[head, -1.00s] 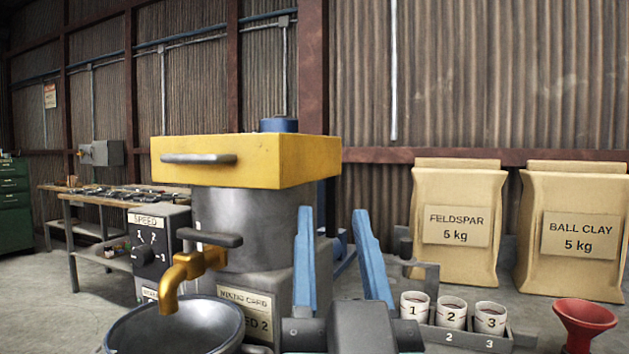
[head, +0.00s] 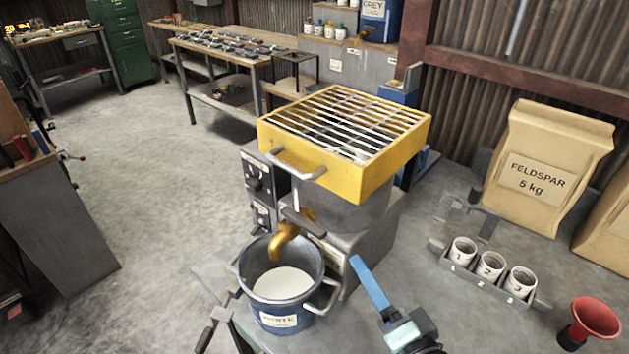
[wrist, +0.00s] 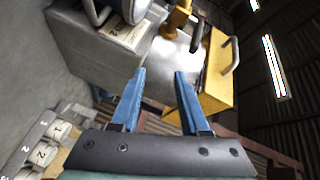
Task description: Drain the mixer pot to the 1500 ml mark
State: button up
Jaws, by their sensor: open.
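The mixer pot (head: 345,205) is a grey metal cylinder under a yellow lid (head: 375,170) with a barred grate. A brass tap (head: 285,240) with a dark lever (head: 303,222) sticks out of its front. Below the spout stands a blue bucket (head: 285,315), labelled, with pale liquid in it. No 1500 ml mark is readable. My gripper (head: 372,285) is right of the bucket, in front of the mixer base, touching neither visibly. In the wrist view its blue fingers (wrist: 158,72) are apart and empty, pointing toward the mixer; the tap (wrist: 170,38) is beyond them.
A rack of numbered cups (head: 490,268) and a red funnel (head: 590,325) stand to the right, with a feldspar bag (head: 545,165) behind. A control box (head: 262,185) adjoins the mixer on the left. The floor (head: 170,220) further left is clear.

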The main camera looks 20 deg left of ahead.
aim_at(320, 238)
jog(key=s+r+m+y+p, duration=0.2)
jog(key=s+r+m+p, duration=0.1)
jog(key=s+p, duration=0.25)
jog(key=shift+g, duration=0.4)
jog(key=p+x, duration=0.2)
jog(key=x, duration=0.4)
jog(key=p+x, duration=0.2)
jog(key=x, duration=0.4)
jog(key=shift+w+a+r, duration=0.1)
jog(key=shift+w+r, duration=0.1)
jog(key=shift+r, duration=0.05)
jog(key=shift+w+a+f, duration=0.1)
jog(key=shift+w+a, duration=0.35)
jog(key=shift+a, duration=0.05)
grip_shut()
